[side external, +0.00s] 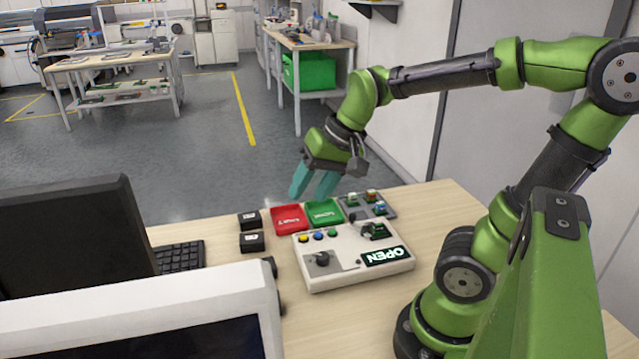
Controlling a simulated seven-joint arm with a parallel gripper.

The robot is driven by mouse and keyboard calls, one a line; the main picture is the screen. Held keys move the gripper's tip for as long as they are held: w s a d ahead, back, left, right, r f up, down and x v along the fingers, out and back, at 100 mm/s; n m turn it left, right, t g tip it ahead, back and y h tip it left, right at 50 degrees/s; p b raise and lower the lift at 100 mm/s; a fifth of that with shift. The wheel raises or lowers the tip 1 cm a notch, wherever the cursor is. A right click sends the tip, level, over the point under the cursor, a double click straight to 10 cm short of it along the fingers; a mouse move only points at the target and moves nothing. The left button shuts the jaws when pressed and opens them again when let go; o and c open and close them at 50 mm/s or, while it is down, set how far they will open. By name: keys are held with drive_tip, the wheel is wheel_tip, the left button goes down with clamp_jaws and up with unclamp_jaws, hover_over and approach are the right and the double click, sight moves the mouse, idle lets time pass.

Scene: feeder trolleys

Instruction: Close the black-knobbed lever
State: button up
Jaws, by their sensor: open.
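A white control box (340,279) stands on the wooden table. A small dark knob (354,217) shows at its back edge beside a green part (376,231). It may be the black-knobbed lever, but it is too small to be sure. A black rotary-like knob (322,258) sits at the box's front left. A lit display (386,256) at the front right reads "OPEN". My gripper (312,187) is open and empty, with teal fingers pointing down. In the picture it appears above and behind the red and green trays, apart from the box.
A red tray (288,219) and a green tray (323,212) lie behind the box. A grey tray (381,210) with small parts is to their right. Two black blocks (251,242) stand left. Monitors (75,235) and a keyboard (180,263) occupy the left foreground.

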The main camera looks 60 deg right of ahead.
drive_tip(key=w+d+f+m+g, duration=0.2)
drive_tip(key=w+d+m+g, duration=0.15)
drive_tip(key=d+m, duration=0.7)
drive_tip(key=r+m+g, duration=0.2)
drive_tip(key=m+g, duration=0.1)
drive_tip(key=m, duration=0.5)
hover_over(352, 214)
drive_tip(key=w+d, duration=0.2)
drive_tip(key=shift+t+h, duration=0.25)
drive_tip(key=shift+h, duration=0.15)
drive_tip(key=f, duration=0.5)
drive_tip(key=s+a+f, duration=0.1)
drive_tip(key=f, duration=1)
drive_tip(key=shift+s+a+f, duration=0.2)
drive_tip(key=shift+s+a, duration=0.2)
clamp_jaws()
